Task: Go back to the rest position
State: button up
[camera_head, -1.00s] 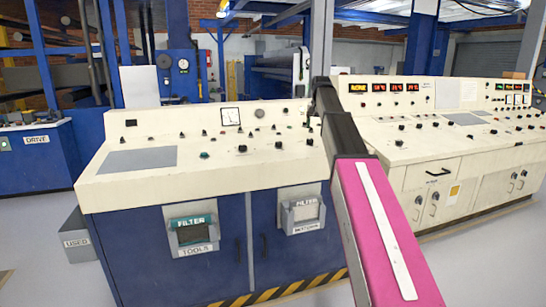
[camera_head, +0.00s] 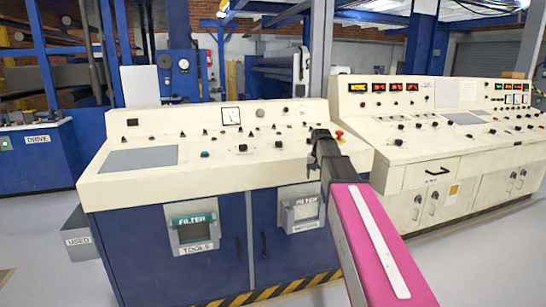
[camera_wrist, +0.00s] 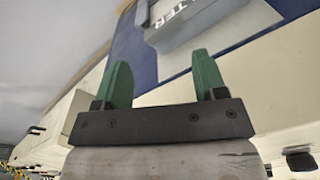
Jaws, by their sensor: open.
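My gripper (camera_wrist: 163,82) shows in the wrist view with two green fingers spread wide apart and nothing between them. In the head view my pink and black arm reaches up from the lower right, and its dark end is in front of the right part of the cream control console (camera_head: 108,188). The fingertips cannot be made out in the head view. The wrist view shows the console's blue front and part of a grey filter bin beyond the fingers. A red button (camera_head: 339,134) shows on the console top just right of the arm's end.
The filter tools bin (camera_head: 194,233) and a second filter bin (camera_head: 302,213) are set in the console's blue front. A grey used bin (camera_head: 80,240) stands at its left. A second cream console (camera_head: 440,150) stands at the right.

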jog(key=s+f+n, duration=0.2)
jog(key=s+f, duration=2.4)
jog(key=s, duration=0.1)
jog(key=shift+s+g, duration=0.25)
jog(key=shift+g, duration=0.15)
jog(key=shift+a, duration=0.1)
